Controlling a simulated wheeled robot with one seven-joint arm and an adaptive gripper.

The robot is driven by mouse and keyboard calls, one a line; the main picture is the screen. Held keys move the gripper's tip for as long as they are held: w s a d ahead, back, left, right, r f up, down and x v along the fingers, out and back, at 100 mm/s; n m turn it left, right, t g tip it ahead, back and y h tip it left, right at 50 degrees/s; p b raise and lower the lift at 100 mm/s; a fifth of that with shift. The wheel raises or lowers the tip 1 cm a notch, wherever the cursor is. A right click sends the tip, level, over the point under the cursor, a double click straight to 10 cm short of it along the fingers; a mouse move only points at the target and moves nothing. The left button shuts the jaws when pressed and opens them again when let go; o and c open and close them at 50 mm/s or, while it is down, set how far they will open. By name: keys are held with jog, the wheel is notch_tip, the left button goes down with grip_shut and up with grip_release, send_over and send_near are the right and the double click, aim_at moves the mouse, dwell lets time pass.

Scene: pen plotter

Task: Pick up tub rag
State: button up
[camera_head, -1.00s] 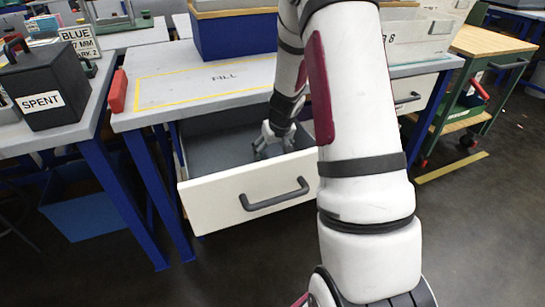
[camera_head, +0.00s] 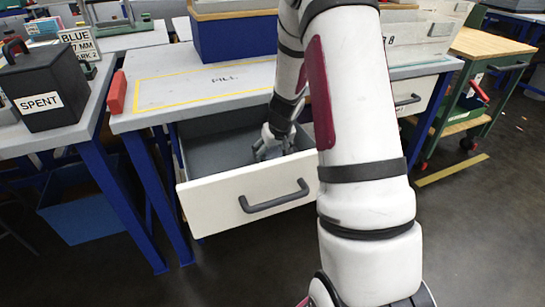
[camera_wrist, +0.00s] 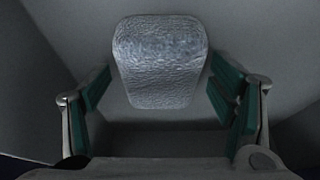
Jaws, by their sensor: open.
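The tub rag (camera_wrist: 160,60) appears to be the grey, crinkled, rounded piece in the wrist view. It tapers towards the bottom of that view and lies in the open white-fronted drawer (camera_head: 225,192). My gripper (camera_head: 267,149) reaches down into this drawer. In the wrist view its green-padded fingers are spread wide, one on each side of the rag, with gaps between pads and rag. I cannot tell the height left between fingertips and rag. In the head view the rag is hidden by the drawer front and my arm.
The drawer walls stand close around my gripper. Above is a grey worktop (camera_head: 180,99) with a yellow outline and a blue bin (camera_head: 235,40). A black SPENT box (camera_head: 45,88) stands on the left table. A green cart (camera_head: 480,85) is at the right.

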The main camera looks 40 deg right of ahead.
aim_at(273, 150)
jog(key=c, duration=1.2)
jog(key=shift+o, duration=0.2)
notch_tip(273, 150, up, 10)
jog(key=p, duration=0.5)
jog(key=shift+r, duration=0.25)
